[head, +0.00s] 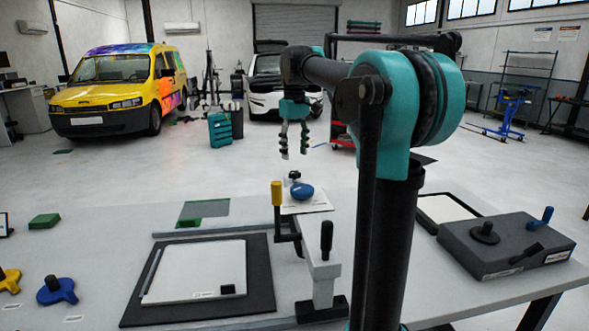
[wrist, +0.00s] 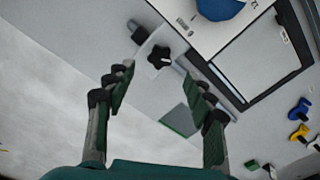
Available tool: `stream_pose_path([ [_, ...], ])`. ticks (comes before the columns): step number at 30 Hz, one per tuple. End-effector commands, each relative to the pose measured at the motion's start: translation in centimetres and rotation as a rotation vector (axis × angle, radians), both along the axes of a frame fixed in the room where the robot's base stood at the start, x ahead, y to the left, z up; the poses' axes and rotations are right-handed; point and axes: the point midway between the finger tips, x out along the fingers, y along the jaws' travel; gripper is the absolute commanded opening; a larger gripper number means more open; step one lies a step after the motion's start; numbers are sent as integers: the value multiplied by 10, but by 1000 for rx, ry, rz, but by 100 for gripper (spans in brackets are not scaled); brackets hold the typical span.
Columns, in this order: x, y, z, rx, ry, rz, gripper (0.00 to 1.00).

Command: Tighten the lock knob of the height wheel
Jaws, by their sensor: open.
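A black star-shaped knob (head: 294,175), which looks like the lock knob, sits beside a round blue wheel (head: 302,191), likely the height wheel, at the far side of the bench. The blue wheel (wrist: 220,8) is cut off by the top edge there. My gripper (head: 294,153) is open and empty, pointing down above the knob and apart from it. Both fingers of my gripper (wrist: 158,82) show in the wrist view.
A yellow-handled crank (head: 277,195) and a black upright handle (head: 326,240) stand nearer on the bench. A white panel (head: 195,270) on a dark mat lies front left. A dark grey box (head: 505,245) with a blue-handled crank sits right. Lobed knobs (head: 55,290) lie far left.

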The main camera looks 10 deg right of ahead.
Motion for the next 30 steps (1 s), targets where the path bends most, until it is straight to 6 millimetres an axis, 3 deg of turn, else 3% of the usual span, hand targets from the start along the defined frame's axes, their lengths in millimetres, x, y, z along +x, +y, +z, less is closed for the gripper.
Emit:
stream_pose_path([
  [3,0,0,-24,0,0,0,54],
  [9,0,0,-52,0,0,0,54],
  [15,0,0,-64,0,0,0,54],
  [23,0,0,-65,0,0,0,54],
  [30,0,0,-65,0,0,0,26],
])
